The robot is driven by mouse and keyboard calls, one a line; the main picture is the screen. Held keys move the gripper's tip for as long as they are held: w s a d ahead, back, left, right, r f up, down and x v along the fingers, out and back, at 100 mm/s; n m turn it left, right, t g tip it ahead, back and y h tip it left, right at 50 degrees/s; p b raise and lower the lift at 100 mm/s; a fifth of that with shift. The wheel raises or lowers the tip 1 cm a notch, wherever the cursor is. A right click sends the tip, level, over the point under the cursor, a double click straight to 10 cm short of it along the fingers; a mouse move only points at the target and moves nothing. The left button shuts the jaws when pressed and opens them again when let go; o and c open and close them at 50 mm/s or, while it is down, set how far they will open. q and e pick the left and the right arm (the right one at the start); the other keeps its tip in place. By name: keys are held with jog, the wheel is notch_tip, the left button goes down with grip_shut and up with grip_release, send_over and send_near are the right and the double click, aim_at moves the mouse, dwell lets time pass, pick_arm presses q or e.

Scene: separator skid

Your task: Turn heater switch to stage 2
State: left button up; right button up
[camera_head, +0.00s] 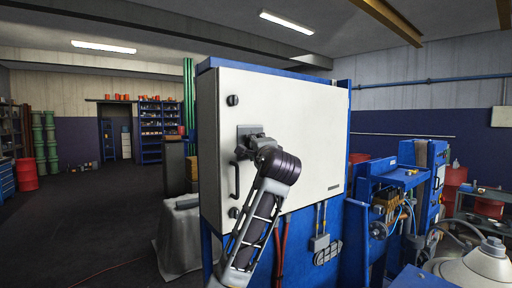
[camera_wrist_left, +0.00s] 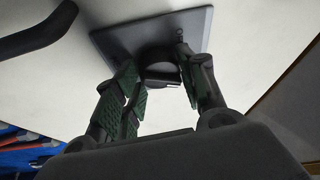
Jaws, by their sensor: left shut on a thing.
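The heater switch is a dark round knob (camera_wrist_left: 158,58) on a dark square plate (camera_wrist_left: 115,40), fixed to the white cabinet door (camera_head: 300,125). In the head view the plate (camera_head: 243,131) shows at the door's left side, mostly behind my gripper. My left gripper (camera_wrist_left: 158,78) faces the door with a green-padded finger on either side of the knob and is shut on it. In the head view my left gripper (camera_head: 249,146) hides the knob. I cannot read any stage marks or the knob's setting. My right gripper is not in view.
A dark door handle (camera_head: 235,180) stands out just below and left of the switch; it also shows in the wrist view (camera_wrist_left: 35,32). Round door latches (camera_head: 232,100) sit on the door's left edge. Blue equipment (camera_head: 390,185) stands to the right. The floor at left (camera_head: 90,220) is mostly clear.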

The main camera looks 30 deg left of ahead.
pick_arm(q)
jog(key=shift+r+m+g+h, duration=0.15)
jog(key=shift+m+g+h, duration=0.35)
jog(key=shift+m, duration=1.3)
jog(key=o, duration=1)
jog(key=v, duration=1.2)
